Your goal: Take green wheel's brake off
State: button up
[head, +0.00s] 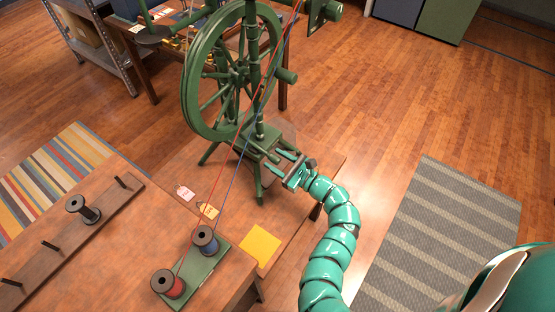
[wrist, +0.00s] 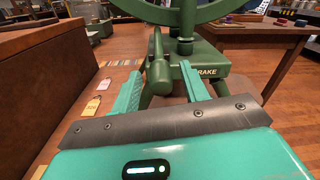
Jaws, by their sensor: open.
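The green spinning wheel (head: 222,70) stands past the end of the wooden bench, its base (head: 272,137) low at the front. In the wrist view a green block (wrist: 211,56) on it carries a label of which "RAKE" is readable. A green lever with a rounded knob (wrist: 158,72) sticks out from the base toward me. My gripper (head: 279,166) is open at the base. In the wrist view its two teal fingers (wrist: 161,82) stand on either side of the lever, apart from it as far as I can tell. The lever is hard to make out in the head view.
A blue spool (head: 206,240) and a red spool (head: 168,284) stand on a green board, with threads running up to the wheel. Paper tags (head: 185,193) and a yellow sheet (head: 261,246) lie near. A striped grey rug (head: 440,235) covers open floor at right.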

aim_at(276, 157)
jog(key=shift+c, duration=0.2)
grip_shut()
jog(key=shift+r, duration=0.15)
jog(key=r+h+p, duration=0.1)
jog(key=p, duration=0.4)
jog(key=shift+r+g, duration=0.3)
jog(key=shift+r, duration=0.1)
notch_tip(276, 157, up, 2)
jog(key=g+h+p, duration=0.1)
jog(key=p, duration=0.6)
jog(key=shift+g+h, duration=0.3)
jog(key=shift+h, duration=0.1)
jog(key=r+g+h+p, duration=0.1)
jog(key=p, duration=0.4)
jog(key=shift+w+a+p, duration=0.15)
jog(key=shift+p, duration=0.25)
jog(key=shift+w+a+r+g+h+p, duration=0.15)
jog(key=shift+g+h+p, duration=0.15)
jog(key=shift+h+p, duration=0.55)
jog(key=shift+p, duration=0.45)
